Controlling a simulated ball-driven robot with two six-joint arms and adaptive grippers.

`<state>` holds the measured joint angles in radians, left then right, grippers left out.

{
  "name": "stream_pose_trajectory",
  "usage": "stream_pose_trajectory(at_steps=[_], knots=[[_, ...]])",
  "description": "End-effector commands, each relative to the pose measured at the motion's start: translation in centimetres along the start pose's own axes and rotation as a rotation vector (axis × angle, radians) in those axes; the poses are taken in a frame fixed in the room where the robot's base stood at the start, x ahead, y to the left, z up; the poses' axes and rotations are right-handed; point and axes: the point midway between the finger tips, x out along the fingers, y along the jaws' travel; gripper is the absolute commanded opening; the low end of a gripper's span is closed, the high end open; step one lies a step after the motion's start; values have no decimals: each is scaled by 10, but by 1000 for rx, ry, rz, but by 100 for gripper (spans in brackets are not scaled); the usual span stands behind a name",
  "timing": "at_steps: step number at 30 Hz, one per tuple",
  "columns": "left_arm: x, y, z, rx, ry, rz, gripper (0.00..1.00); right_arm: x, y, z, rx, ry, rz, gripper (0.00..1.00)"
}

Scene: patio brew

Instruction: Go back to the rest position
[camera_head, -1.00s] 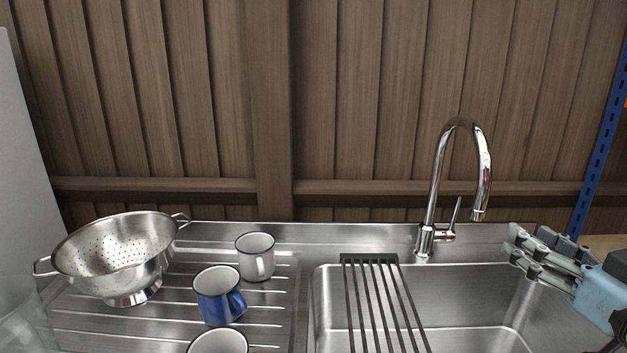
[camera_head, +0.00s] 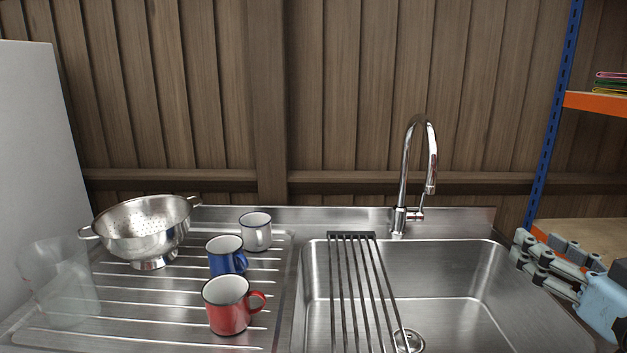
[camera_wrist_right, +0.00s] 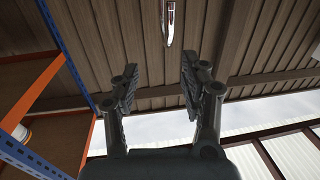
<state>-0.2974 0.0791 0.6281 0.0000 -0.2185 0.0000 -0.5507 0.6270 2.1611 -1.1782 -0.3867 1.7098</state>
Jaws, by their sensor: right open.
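My right gripper (camera_head: 540,250) is at the right edge of the head view, over the right end of the sink. It is open and empty. In the right wrist view its two fingers (camera_wrist_right: 158,85) stand apart with nothing between them, and they point toward the wooden wall and roof. My left gripper is not in view.
A steel sink (camera_head: 460,290) with a black rack (camera_head: 350,236) and a tap (camera_head: 403,190) is ahead. On the drainer are a colander (camera_head: 145,225) and white (camera_head: 256,236), blue (camera_head: 226,262) and red (camera_head: 227,312) mugs. A shelf (camera_head: 590,101) stands at the right.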

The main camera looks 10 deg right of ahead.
Motion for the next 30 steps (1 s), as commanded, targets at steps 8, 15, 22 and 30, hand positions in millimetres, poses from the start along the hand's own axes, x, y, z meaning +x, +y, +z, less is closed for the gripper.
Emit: stream_pose_trajectory(at_steps=[8, 15, 22, 30], knots=[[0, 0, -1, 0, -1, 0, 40, -11, 21, 5, -8, -52, 190, 45], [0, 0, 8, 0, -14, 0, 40, -41, 39, 37, -31, -270, 401, 45], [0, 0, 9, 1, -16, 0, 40, -96, 17, 93, -70, -703, 437, 45], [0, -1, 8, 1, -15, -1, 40, -160, -53, 131, -123, -1129, 148, 45]])
